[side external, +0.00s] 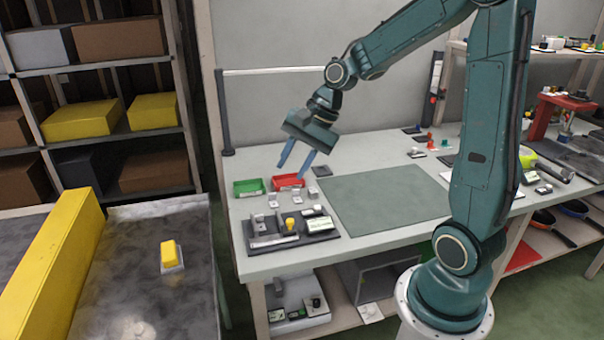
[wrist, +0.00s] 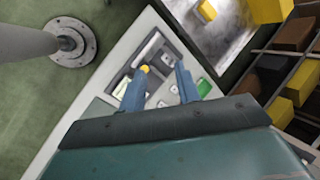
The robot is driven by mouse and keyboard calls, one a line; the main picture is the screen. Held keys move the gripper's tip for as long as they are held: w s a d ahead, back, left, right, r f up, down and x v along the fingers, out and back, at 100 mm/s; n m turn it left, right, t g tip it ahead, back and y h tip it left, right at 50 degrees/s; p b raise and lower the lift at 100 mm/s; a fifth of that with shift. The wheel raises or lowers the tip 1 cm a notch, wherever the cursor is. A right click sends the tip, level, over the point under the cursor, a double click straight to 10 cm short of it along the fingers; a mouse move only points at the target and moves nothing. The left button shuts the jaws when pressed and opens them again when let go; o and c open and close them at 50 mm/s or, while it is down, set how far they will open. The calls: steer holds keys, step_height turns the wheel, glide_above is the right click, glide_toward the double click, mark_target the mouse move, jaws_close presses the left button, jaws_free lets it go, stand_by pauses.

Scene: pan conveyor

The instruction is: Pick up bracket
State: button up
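Several small light-grey metal pieces stand on the bench, and I take these to be brackets; one bracket (side external: 273,201) is in front of the green bin, and one shows in the wrist view (wrist: 174,89). Their exact shape is too small to make out. My gripper (side external: 292,172) is open and empty, tilted down above the bench near the bins. In the wrist view my gripper (wrist: 160,72) has its two blue fingers spread, with the small pieces seen between them and nothing held.
A dark fixture tray (side external: 322,236) with a yellow knob (side external: 290,223) lies at the bench's front left. A green bin (side external: 248,188) and red bin (side external: 288,182) stand behind the pieces. A green mat (side external: 385,198) is clear. A yellow block (side external: 168,255) sits on the conveyor (side external: 135,290).

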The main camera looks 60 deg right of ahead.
steer(key=w+d+f+m+t+y, duration=0.2)
steer(key=w+d+f+m+y, duration=0.1)
steer(key=d+f+m, duration=0.7)
steer(key=shift+w+d+m, duration=0.25)
steer(key=shift+w+m, duration=0.45)
steer(key=shift+m, duration=0.2)
steer(key=shift+f, duration=0.1)
glide_toward(262, 215)
steer(key=shift+x, duration=1.65)
steer(key=shift+w+f, duration=0.1)
steer(key=shift+f, duration=0.05)
steer(key=shift+x, duration=2.45)
